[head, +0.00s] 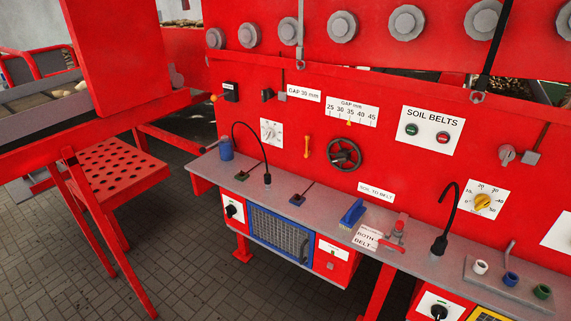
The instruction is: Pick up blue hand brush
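A blue object that looks like the hand brush (353,212) lies on the grey shelf (325,204) of the red machine, right of the middle of the head view. Its upper part is blue and it sits at a slant near the shelf's front edge. It is small here, so its bristles cannot be made out clearly. Nothing holds it. Neither of my grippers shows in the head view.
Beside the brush are a white label card (366,237) and a red tool (397,232). A black gooseneck (439,243) rises farther right, near several coloured cups. A blue container (226,149) stands at the shelf's left end. A red perforated step (113,171) and open paved floor lie left.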

